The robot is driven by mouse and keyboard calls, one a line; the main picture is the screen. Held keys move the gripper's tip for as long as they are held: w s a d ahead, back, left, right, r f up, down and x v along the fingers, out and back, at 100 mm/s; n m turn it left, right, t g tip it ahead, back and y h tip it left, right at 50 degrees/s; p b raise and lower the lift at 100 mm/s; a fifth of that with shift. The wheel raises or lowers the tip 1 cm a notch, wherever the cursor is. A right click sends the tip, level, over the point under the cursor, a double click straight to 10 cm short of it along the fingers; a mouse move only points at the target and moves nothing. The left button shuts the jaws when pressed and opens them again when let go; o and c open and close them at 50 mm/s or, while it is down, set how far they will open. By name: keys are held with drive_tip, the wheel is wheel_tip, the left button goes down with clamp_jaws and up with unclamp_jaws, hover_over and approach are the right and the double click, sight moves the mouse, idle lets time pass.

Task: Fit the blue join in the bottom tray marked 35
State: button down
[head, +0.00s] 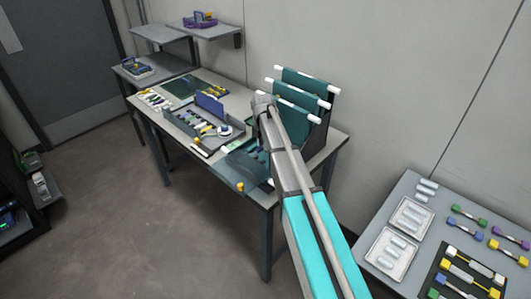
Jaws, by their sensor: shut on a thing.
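My arm reaches from the bottom of the head view up to the workbench. Its far end is beside a rack of teal trays (304,79), and my gripper is not discernible there; what it holds is hidden. Several teal trays with white edge bars lean upright in the rack. A lower teal panel (236,163) lies flat at the bench's front edge, partly behind my arm; it may be the bottom tray. No mark 35 can be read. Joins with blue ends (465,231) lie on the side table at the right; I cannot tell which one is the task's.
The workbench (325,146) carries a dark open case (192,127) with tools. The side table (398,188) holds two white trays (384,254) of pale cylinders and a black holder (436,262) with yellow and white pieces. Shelves (200,30) hang at the back.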

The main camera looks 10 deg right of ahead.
sight(265, 156)
drive_tip(key=shift+f, duration=0.1)
drive_tip(key=shift+d+f+b, duration=0.45)
drive_tip(key=shift+f+b, duration=0.35)
drive_tip(key=shift+b, duration=0.1)
drive_tip(key=shift+f+b, duration=1.1)
drive_tip(key=shift+f, duration=0.15)
drive_tip(key=c, duration=0.6)
unclamp_jaws()
wheel_tip(265, 156, up, 12)
drive_tip(key=p, duration=1.2)
